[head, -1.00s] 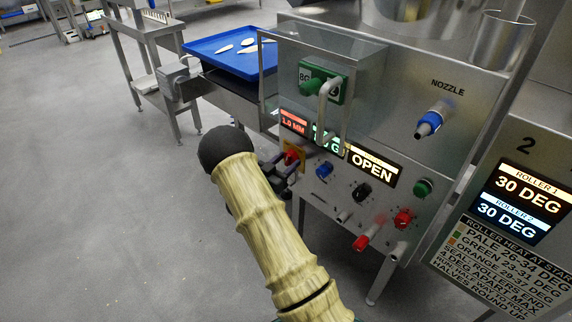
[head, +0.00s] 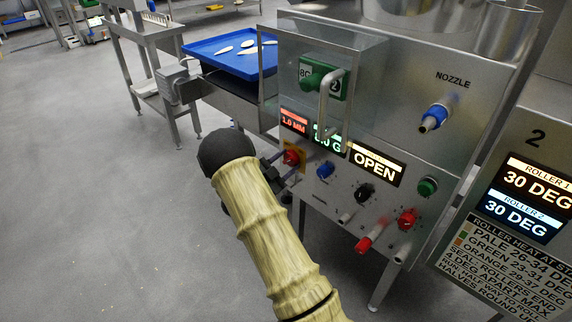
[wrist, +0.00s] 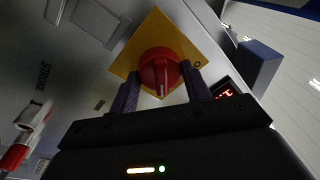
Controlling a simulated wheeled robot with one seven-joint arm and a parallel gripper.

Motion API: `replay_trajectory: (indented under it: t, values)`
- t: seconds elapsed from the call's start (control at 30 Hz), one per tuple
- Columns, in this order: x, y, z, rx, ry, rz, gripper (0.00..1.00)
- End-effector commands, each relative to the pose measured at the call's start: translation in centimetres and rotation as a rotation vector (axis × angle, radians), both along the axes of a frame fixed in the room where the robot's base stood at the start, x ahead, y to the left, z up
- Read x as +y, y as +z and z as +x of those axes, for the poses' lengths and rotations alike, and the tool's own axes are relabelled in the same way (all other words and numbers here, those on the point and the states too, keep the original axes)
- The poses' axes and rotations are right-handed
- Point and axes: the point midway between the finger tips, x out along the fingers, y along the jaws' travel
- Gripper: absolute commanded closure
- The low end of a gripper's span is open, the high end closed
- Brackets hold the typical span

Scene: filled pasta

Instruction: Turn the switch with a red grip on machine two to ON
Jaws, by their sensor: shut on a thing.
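The switch with a red grip (head: 291,157) sits on a yellow plate at the lower left of the steel machine's front panel. In the wrist view the red grip (wrist: 158,66) is round with a raised bar and a pale line on it, and the yellow plate (wrist: 143,35) is behind it. My gripper (wrist: 161,84) is shut on the red grip, one finger on each side. In the head view my gripper (head: 281,170) is partly hidden behind my arm. Part of an "O" mark shows on the plate; the full lettering cannot be read.
A blue knob (head: 325,170), a black knob (head: 364,193) and a red-tipped lever (head: 370,238) are close by on the panel. A clear guard (head: 330,75) juts out above. A blue tray (head: 232,52) stands behind. A panel marked 2 (head: 537,138) is at the right.

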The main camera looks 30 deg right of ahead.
Motion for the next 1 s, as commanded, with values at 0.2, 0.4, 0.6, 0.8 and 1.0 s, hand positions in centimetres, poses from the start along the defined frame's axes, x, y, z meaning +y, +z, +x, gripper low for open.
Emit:
replay_trajectory:
  t: [0.2,0.4,0.6,0.8,1.0]
  values:
    - [0.1,-0.2,0.0,0.0,0.001,0.006,0.75]
    - [0.1,-0.2,0.0,0.001,0.001,0.005,0.37]
    - [0.1,-0.1,0.0,0.0,0.0,0.002,0.31]
    - [0.4,-0.1,-0.1,0.0,0.001,0.002,0.31]
    - [2.5,-0.2,-0.8,0.003,0.004,0.003,0.31]
